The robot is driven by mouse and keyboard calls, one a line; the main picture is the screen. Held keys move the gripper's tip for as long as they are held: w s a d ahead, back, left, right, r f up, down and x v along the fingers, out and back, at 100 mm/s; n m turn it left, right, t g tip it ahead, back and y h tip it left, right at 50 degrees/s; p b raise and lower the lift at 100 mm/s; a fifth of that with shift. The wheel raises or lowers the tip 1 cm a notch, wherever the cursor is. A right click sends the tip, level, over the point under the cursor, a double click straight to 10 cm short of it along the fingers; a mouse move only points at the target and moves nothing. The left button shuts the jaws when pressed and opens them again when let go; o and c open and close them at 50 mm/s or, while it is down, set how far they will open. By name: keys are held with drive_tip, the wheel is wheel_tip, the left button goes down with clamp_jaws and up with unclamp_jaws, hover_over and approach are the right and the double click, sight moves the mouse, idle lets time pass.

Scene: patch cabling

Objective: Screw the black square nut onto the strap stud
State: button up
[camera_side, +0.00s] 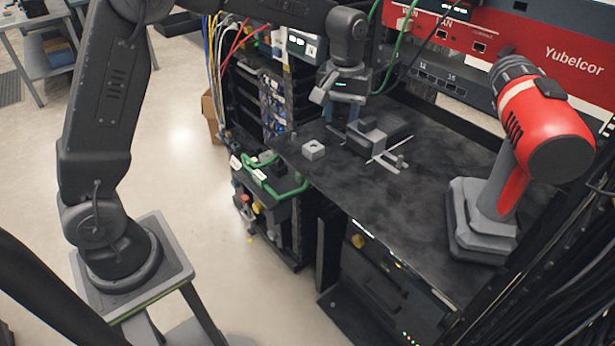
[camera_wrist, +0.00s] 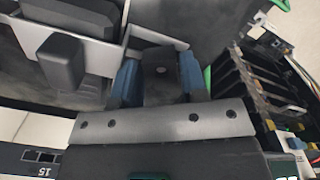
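My gripper (camera_wrist: 161,75) points down, with blue fingers on either side of a dark block with a small round hole, which looks like the black square nut (camera_wrist: 160,62). The fingers appear to touch both its sides. In the side view my gripper (camera_side: 341,131) is low over the dark shelf, and the nut cannot be made out there. A thin light strap (camera_side: 389,150) lies to the right, with a small grey upright piece (camera_side: 401,160) near its end, possibly the stud. The wrist view shows a pale strip (camera_wrist: 135,48) beside the nut; I cannot tell whether the nut touches it.
A lighter grey square nut (camera_side: 314,150) lies on the shelf (camera_side: 400,205) left of my gripper. A grey block (camera_side: 367,132) stands close to the right. A red drill (camera_side: 545,125) stands on the right of the shelf. Green cables (camera_side: 389,52) hang behind. The shelf's front middle is clear.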

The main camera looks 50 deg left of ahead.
drive_tip(key=shift+s+a+f, duration=0.1)
drive_tip(key=shift+f, duration=0.15)
drive_tip(key=c, duration=0.5)
drive_tip(key=m, duration=1.2)
drive_tip(key=m, duration=0.5)
drive_tip(key=shift+m, duration=0.3)
drive_tip(key=m, duration=0.4)
drive_tip(key=shift+f, duration=0.1)
drive_tip(key=m, duration=0.2)
drive_tip(key=shift+m, duration=0.3)
